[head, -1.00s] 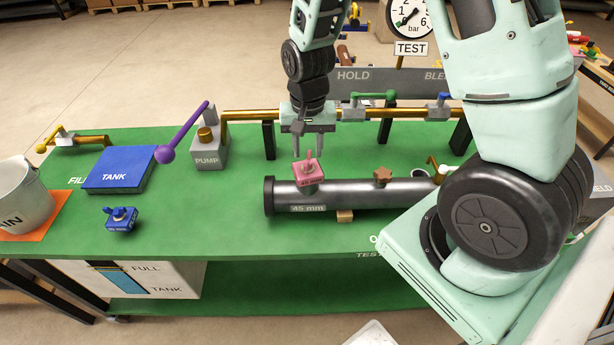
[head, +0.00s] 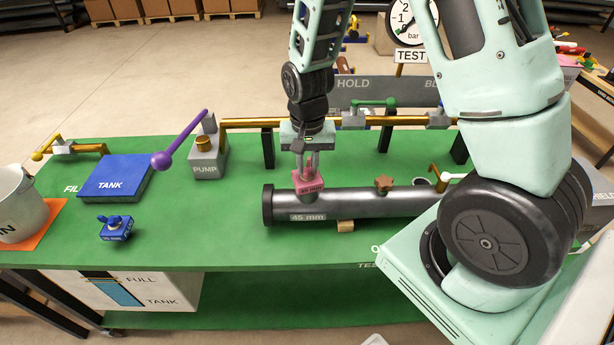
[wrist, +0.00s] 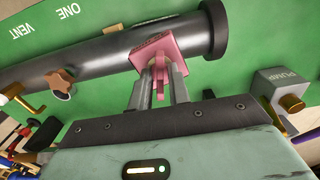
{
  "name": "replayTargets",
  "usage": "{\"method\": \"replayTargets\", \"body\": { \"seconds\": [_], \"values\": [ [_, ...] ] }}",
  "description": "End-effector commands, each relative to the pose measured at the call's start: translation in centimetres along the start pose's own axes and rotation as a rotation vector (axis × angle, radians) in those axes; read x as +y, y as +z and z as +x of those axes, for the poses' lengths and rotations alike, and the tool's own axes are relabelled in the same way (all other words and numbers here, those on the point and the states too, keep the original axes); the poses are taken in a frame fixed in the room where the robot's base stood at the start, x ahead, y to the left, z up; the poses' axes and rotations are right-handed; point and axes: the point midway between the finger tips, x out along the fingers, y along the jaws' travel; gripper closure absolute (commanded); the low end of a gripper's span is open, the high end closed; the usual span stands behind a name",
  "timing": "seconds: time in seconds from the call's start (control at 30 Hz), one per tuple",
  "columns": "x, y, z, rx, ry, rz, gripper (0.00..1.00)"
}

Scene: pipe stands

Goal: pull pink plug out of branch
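My gripper looks shut on the handle. No gap shows between plug and pipe.
A brown star knob (head: 384,183) stands on the pipe to the right. A brass line (head: 330,122) with valves runs behind. The pump (head: 207,160) with its purple lever, the blue tank lid (head: 117,177) and a blue plug (head: 115,229) are left.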

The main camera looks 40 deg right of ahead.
Motion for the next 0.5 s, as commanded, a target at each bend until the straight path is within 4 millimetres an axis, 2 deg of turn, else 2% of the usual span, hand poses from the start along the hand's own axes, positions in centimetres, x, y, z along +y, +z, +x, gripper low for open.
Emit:
{"method": "replayTargets", "body": {
  "seconds": [0.5],
  "values": [
    [-0.01,-0.01,-0.82,0.0,0.0,0.0,1.0]
  ]
}}
